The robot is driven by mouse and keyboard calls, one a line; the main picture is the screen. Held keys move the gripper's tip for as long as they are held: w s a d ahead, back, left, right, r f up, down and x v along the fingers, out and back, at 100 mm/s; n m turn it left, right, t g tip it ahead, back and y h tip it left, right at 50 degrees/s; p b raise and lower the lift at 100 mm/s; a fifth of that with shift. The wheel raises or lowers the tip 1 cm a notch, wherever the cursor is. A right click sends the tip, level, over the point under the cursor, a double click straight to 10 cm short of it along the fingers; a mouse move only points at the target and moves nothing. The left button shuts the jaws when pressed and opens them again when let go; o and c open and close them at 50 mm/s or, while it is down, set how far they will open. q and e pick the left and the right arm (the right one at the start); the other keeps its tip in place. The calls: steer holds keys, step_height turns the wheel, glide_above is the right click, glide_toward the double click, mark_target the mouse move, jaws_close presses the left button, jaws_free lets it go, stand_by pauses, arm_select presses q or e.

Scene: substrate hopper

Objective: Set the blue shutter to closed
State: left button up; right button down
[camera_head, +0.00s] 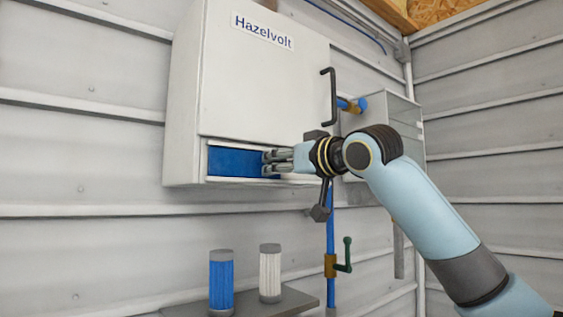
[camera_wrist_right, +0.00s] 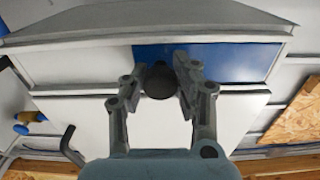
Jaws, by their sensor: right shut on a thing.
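The blue shutter (camera_head: 232,162) is a flat blue panel in a slot along the bottom of the white Hazelvolt cabinet (camera_head: 260,85). It fills the left part of the slot in the head view. The wrist view shows the blue shutter (camera_wrist_right: 235,62) on the right, with a pale stretch beside it on the left. My right gripper (camera_head: 268,163) is at the shutter's right part. In the wrist view, my right gripper (camera_wrist_right: 163,75) is shut on a round black knob (camera_wrist_right: 160,82) in front of the blue panel. My left gripper is not in view.
A black handle (camera_head: 333,98) stands out from the cabinet door above my right wrist. A grey box (camera_head: 385,112) and a blue pipe (camera_head: 330,238) with a green-handled valve (camera_head: 346,257) are at right. Blue (camera_head: 221,280) and white (camera_head: 270,272) cylinders stand on a shelf below.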

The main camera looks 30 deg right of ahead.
steer(key=shift+a, duration=0.1)
steer(key=c, duration=1.4)
jaws_free()
steer(key=shift+f, duration=0.1)
steer(key=o, duration=0.5)
steer(key=shift+s+a, duration=0.1)
steer(key=shift+a, duration=0.15)
steer(key=shift+c, duration=0.2)
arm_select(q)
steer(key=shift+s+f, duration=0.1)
arm_select(e)
steer(key=shift+d, duration=0.15)
steer(key=shift+s, duration=0.15)
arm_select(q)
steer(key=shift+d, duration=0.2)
arm_select(e)
steer(key=s, duration=0.7)
steer(key=shift+d, duration=0.15)
